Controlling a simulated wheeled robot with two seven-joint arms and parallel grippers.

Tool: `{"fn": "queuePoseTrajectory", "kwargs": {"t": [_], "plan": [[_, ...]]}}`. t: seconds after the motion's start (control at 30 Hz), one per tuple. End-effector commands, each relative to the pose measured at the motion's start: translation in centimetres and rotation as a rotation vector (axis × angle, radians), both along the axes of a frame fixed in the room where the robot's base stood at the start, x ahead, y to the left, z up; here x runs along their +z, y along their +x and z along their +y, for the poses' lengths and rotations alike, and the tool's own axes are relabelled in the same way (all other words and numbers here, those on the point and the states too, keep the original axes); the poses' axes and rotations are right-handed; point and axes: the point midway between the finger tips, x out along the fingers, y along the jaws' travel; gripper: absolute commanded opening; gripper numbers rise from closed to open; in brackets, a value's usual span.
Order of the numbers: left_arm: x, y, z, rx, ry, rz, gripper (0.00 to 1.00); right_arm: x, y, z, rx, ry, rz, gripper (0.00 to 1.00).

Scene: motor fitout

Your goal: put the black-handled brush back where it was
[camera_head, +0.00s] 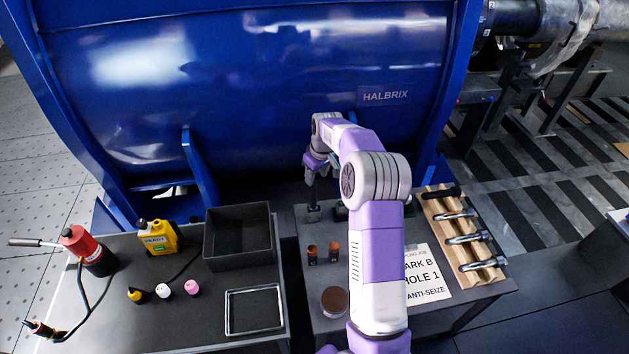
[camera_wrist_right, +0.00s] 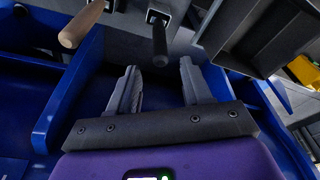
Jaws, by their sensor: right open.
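The black-handled brush (camera_wrist_right: 159,42) stands in a small dark holder at the back of the bench in the right wrist view. Its handle points toward my right gripper (camera_wrist_right: 158,67), which is open with the handle end between or just beyond its fingertips; I cannot tell the exact depth. In the head view my right gripper (camera_head: 311,180) points down above a dark holder (camera_head: 313,213) at the bench's back edge. A wooden-handled tool (camera_wrist_right: 82,24) stands beside the brush in the wrist view. My left gripper is out of view.
The blue HALBRIX casing (camera_head: 240,80) rises behind the bench. Two brown-topped pieces (camera_head: 323,253), a brown disc (camera_head: 335,301), a paper sign (camera_head: 426,273) and a wooden tool rack (camera_head: 463,240) are on the bench. A dark open bin (camera_head: 238,209) stands left.

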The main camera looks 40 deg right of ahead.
Motion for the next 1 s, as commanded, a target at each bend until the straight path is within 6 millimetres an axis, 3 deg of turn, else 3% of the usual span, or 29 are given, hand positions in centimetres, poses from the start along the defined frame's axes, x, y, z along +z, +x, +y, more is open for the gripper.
{"fn": "queuePoseTrajectory", "kwargs": {"t": [0.03,0.2,0.87,1.0], "plan": [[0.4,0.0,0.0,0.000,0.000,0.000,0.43,1.1,-0.1,0.0,0.000,-0.001,-0.001,0.49],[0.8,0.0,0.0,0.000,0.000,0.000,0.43,2.8,-0.5,0.0,0.001,0.000,0.000,0.49],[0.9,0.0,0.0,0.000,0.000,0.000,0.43,3.1,-0.6,0.0,0.001,0.000,0.001,0.49],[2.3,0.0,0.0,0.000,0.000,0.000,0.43,4.5,-0.6,0.0,0.001,0.000,0.001,0.49]]}}
